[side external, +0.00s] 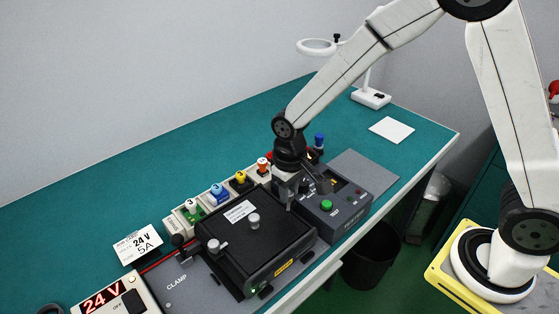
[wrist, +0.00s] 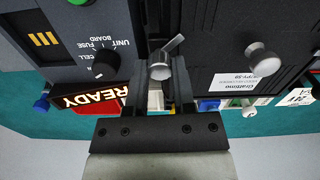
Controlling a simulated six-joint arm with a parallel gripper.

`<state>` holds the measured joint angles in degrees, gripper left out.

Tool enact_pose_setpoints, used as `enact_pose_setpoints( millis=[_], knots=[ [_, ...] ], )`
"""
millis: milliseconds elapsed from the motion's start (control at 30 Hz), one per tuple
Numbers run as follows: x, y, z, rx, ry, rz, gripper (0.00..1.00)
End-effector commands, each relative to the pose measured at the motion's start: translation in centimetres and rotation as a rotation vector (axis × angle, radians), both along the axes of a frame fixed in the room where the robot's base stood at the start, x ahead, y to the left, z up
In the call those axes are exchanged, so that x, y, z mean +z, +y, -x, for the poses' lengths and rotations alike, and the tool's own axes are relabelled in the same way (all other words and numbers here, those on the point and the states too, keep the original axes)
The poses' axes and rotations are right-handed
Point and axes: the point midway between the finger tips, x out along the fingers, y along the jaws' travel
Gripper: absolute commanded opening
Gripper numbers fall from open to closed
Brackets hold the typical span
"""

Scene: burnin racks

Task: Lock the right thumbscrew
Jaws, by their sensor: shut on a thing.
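The right thumbscrew (wrist: 160,68) is a small silver screw at the edge of the black unit (side external: 250,255), on the side toward the grey control box. My gripper (wrist: 163,80) is shut on it, one finger on each side, in the wrist view. In the side external view my gripper (side external: 290,195) points down at the unit's right back corner and hides the thumbscrew. A silver knob (side external: 253,220) stands on the unit's lid and also shows in the wrist view (wrist: 262,57). Whether the thumbscrew is locked cannot be told.
The grey control box (side external: 357,203) with a green button stands close on the right. A row of colored plugs (side external: 217,193) runs behind the unit.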

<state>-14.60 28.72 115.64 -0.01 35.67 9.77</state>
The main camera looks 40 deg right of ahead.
Motion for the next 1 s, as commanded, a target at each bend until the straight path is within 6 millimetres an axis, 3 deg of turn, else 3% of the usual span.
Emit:
enact_pose_setpoints(
  millis=[600,1000],
  knots=[
    [0.12,0.0,-0.09,-0.567,-0.003,-0.001,0.0],
    [0.13,0.0,-0.1,-0.756,-0.003,-0.002,0.0]
  ],
)
